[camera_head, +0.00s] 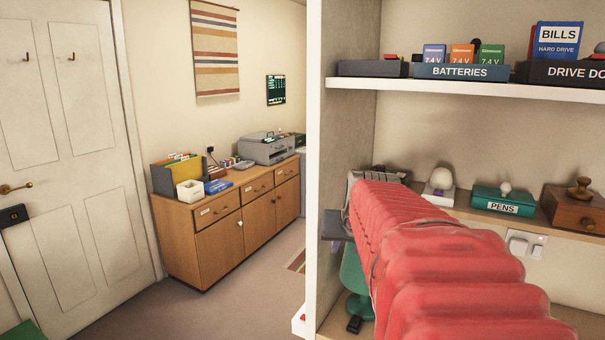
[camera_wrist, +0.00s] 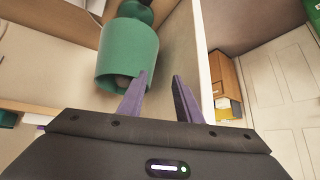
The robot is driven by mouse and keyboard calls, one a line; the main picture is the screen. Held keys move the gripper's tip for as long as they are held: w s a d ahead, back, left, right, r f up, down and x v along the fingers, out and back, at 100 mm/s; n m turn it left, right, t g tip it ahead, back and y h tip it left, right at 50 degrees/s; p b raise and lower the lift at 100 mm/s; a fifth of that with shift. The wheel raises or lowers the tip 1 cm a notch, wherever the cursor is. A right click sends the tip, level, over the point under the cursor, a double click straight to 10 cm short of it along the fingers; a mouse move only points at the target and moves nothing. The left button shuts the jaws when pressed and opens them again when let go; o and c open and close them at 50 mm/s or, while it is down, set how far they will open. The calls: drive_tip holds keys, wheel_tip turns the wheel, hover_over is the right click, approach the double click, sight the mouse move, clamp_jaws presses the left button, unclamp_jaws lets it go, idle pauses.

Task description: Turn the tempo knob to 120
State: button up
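I cannot make out a tempo knob or a 120 mark in either view. My gripper (camera_wrist: 159,77) shows in the wrist view with its two purple fingers apart and nothing between them. A green lamp-like shade (camera_wrist: 128,55) is just beyond and left of the fingers; I cannot tell if they touch it. In the head view my red-sleeved arm reaches into the shelf unit and hides most of the gripper and part of the middle shelf. Right of it stand a white ball on a base (camera_head: 441,181), a green PENS box (camera_head: 503,201) and a wooden box with a knob (camera_head: 574,208).
The upper shelf (camera_head: 450,89) holds a BATTERIES tray (camera_head: 463,73) and a drive dock (camera_head: 562,73). The shelf unit's white upright (camera_head: 316,150) stands close left of my arm. A wooden sideboard (camera_head: 225,230) and a white door (camera_head: 75,150) are farther left, with open floor before them.

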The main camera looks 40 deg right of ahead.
drive_tip(key=s+a+f+n+y, duration=0.1)
drive_tip(key=s+a+f+n, duration=0.1)
drive_tip(key=a, duration=0.9)
drive_tip(key=s+a+f+n+y, duration=0.2)
drive_tip(key=s+a+f+n, duration=0.1)
drive_tip(key=a, duration=0.8)
drive_tip(key=s+a+f+n+g+y, duration=0.1)
drive_tip(key=s+a+f, duration=0.4)
drive_tip(key=a, duration=0.6)
drive_tip(key=shift+s+n+y, duration=0.25)
drive_tip(key=shift+n+y, duration=0.25)
drive_tip(key=shift+n, duration=0.6)
